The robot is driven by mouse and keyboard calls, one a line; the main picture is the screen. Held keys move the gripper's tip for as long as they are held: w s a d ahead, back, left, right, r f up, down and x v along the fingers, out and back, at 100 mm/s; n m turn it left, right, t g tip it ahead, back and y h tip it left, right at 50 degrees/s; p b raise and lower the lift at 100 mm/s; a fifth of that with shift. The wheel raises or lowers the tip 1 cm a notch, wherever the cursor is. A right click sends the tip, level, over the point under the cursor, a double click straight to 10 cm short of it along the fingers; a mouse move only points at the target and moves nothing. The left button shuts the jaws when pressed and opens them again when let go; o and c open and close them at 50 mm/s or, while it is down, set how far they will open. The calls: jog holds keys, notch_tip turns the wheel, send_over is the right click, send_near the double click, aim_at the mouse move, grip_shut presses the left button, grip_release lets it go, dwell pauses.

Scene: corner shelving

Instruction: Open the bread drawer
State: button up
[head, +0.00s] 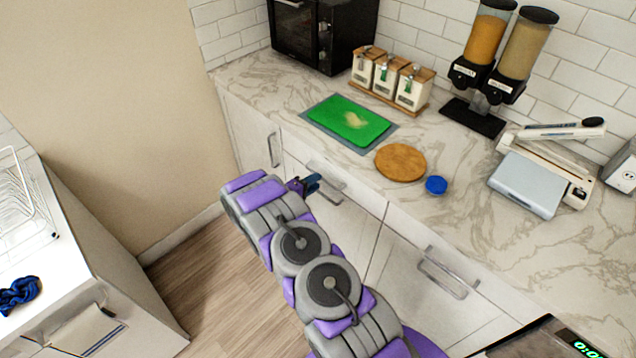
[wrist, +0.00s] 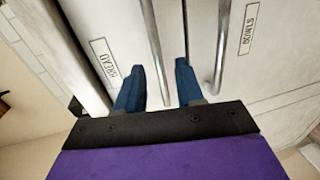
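The bread drawer is a white front with a BREAD label (wrist: 104,62) in the wrist view. Its metal handle (wrist: 152,38) runs between the two blue fingers of my gripper (wrist: 160,68). The fingers are apart, one on each side of the bar; contact with it cannot be told. In the head view my gripper (head: 307,185) is at a drawer handle (head: 326,182) under the counter, partly hiding it.
A front labelled BOWLS (wrist: 246,30), with its own handle (wrist: 222,45), lies beside the bread drawer in the wrist view. The counter (head: 480,210) above holds a green cutting board (head: 350,122) and a round wooden board (head: 400,162). A white unit (head: 95,245) stands left; floor between is clear.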

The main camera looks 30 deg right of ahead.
jog(key=shift+x, duration=1.3)
jog(key=shift+c, duration=0.2)
grip_shut()
